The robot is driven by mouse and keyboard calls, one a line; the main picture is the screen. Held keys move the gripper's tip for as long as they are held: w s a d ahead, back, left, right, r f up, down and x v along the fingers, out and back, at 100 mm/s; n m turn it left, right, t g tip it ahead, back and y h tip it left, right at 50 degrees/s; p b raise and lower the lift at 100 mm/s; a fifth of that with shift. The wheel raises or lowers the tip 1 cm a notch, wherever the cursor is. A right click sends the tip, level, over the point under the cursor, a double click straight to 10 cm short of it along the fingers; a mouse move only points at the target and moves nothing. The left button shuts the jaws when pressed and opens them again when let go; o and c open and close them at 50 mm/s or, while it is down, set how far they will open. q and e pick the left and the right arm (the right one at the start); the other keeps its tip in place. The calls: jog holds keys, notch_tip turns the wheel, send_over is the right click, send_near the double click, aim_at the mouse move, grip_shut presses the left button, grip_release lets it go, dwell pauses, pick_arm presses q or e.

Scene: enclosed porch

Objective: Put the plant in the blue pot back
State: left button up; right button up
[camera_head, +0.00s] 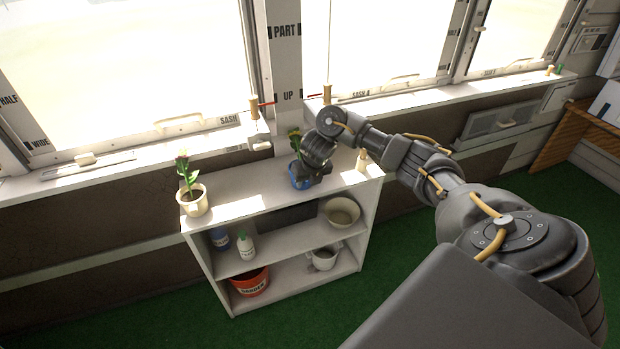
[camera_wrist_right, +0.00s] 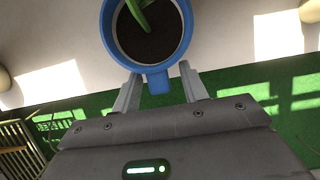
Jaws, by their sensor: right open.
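The blue pot (camera_head: 297,183) stands on the top of the white shelf unit, partly hidden behind my right gripper (camera_head: 318,172). Its green plant (camera_head: 294,141) rises beside my wrist. In the right wrist view the blue pot (camera_wrist_right: 116,50) appears from above, with dark soil and a green stem. A blue handle sticks out from its rim toward me. The right gripper (camera_wrist_right: 160,86) is open, with one finger on each side of this handle; I cannot tell whether they touch it. My left gripper is not in view.
A cream pot with a flowering plant (camera_head: 193,201) stands at the shelf top's left end. A small tan object (camera_head: 362,160) stands to the right. The white shelf unit (camera_head: 240,207) holds bottles, a red bucket (camera_head: 250,283) and bowls below. Windows and a sill lie behind.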

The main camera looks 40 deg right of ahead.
pick_arm(q)
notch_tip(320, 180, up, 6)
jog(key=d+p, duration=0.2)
jog(key=p, duration=0.5)
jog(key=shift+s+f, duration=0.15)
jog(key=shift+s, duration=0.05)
pick_arm(e)
jog(key=v, duration=1.2)
jog(key=shift+a, duration=0.25)
